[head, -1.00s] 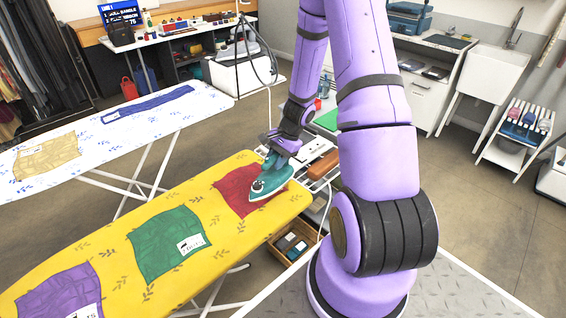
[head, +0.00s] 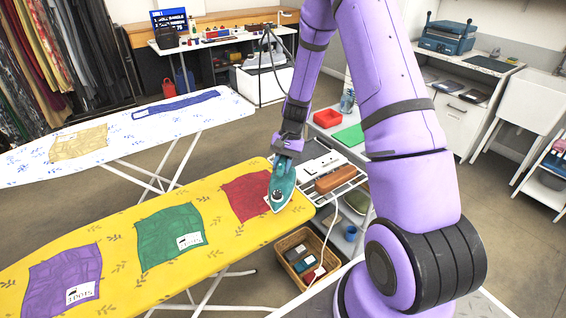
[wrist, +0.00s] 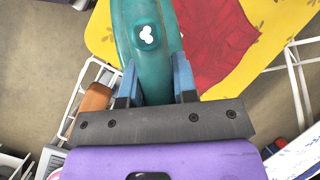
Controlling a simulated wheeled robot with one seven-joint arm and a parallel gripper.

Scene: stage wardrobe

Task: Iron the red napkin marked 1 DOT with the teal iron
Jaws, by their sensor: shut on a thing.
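The red napkin (head: 243,196) lies flat but wrinkled at the right end of the yellow ironing board. It also shows in the wrist view (wrist: 208,45). No dot label on it can be read; the iron covers part of its right side. The teal iron (head: 281,183) is at the napkin's right edge, its narrow end towards the board's near edge. I cannot tell whether its sole touches the board. My gripper (head: 287,157) is shut on the iron from its far end. In the wrist view, both fingers flank the teal body (wrist: 150,70), which bears white dots.
A green napkin (head: 170,236) and a purple napkin (head: 66,276) lie further left on the yellow board (head: 120,225). A rack with a brown block (head: 336,178) adjoins the board's right end. A basket (head: 306,258) stands below. A white patterned board (head: 215,105) is behind.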

